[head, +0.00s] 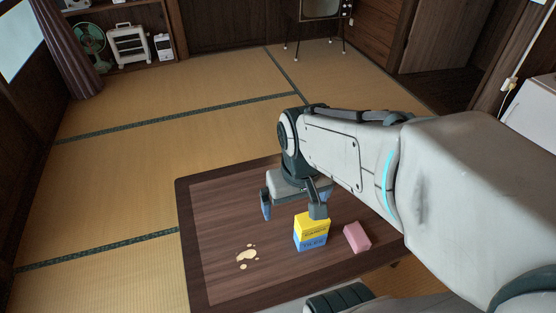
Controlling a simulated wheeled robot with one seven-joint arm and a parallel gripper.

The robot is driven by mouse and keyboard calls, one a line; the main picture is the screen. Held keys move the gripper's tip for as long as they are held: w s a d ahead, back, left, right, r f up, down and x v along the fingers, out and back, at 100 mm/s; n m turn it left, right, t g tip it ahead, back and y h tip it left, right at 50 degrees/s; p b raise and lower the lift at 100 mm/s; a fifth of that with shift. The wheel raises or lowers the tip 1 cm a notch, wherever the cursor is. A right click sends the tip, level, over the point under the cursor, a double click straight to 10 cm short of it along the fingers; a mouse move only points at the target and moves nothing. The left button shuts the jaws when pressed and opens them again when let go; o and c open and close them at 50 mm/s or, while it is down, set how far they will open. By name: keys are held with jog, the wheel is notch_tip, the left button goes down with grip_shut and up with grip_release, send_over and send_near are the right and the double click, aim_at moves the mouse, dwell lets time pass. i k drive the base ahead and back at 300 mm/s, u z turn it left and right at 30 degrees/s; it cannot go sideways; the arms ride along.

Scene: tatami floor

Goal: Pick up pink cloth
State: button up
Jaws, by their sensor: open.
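The pink cloth (357,237) is a small folded pink block. It lies on the dark wooden table (214,270), right of a yellow and blue box (311,231). My gripper (292,212) hangs over the table with its fingers spread wide and looks empty. Its right finger overlaps the top of the box in the picture; I cannot tell whether they touch. The cloth is to the right of the gripper and apart from it.
The box stands close beside the cloth. A green fan (90,42), a white heater (129,44) and a television (320,9) stand at the back.

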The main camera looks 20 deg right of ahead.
aim_at(359, 241)
jog(key=u, duration=0.45)
jog(key=k, duration=1.9)
jog(key=z, duration=0.5)
